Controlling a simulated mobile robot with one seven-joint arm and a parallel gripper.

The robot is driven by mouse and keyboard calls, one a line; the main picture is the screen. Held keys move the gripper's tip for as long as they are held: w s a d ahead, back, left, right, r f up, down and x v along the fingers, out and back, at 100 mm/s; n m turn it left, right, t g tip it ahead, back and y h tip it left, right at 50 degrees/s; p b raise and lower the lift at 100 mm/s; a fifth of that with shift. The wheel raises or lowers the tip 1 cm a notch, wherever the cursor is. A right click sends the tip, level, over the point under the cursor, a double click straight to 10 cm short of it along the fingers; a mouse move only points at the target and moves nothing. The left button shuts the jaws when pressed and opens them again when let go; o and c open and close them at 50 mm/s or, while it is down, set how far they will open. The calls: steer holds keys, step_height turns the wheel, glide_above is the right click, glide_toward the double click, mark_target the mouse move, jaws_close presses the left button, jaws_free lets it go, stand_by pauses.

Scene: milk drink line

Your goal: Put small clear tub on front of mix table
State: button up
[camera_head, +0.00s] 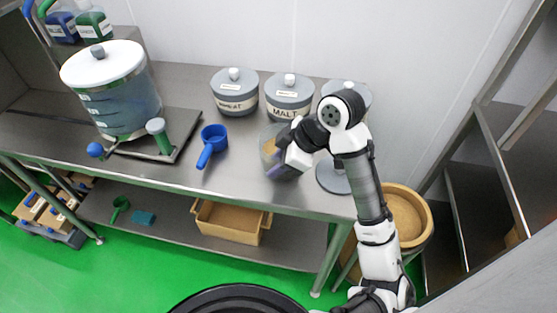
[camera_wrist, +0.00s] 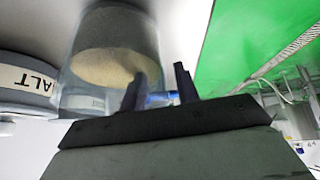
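The small clear tub (camera_head: 270,143) stands on the steel table in front of the malt canister. It is partly hidden behind my gripper (camera_head: 283,158) in the head view. In the wrist view the clear tub (camera_wrist: 108,45) fills the upper left and holds a beige powder. My gripper (camera_wrist: 160,85) has its two dark fingers apart, with a gap between them. The left finger overlaps the tub's right edge in the picture; I cannot tell whether it touches the tub. The front of the mix table (camera_head: 290,199) is bare along the edge.
The wheat canister (camera_head: 235,93) and malt canister (camera_head: 289,96) stand at the back. A blue scoop (camera_head: 211,142) lies left of the tub. A large clear dispenser (camera_head: 120,95) stands further left. A round grey stand (camera_head: 333,178) is close on the right, partly behind my arm.

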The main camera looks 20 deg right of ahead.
steer(key=b+v, duration=0.1)
steer(key=v, duration=1.1)
steer(key=shift+b, duration=0.4)
steer(key=shift+d, duration=0.1)
stand_by(0.5)
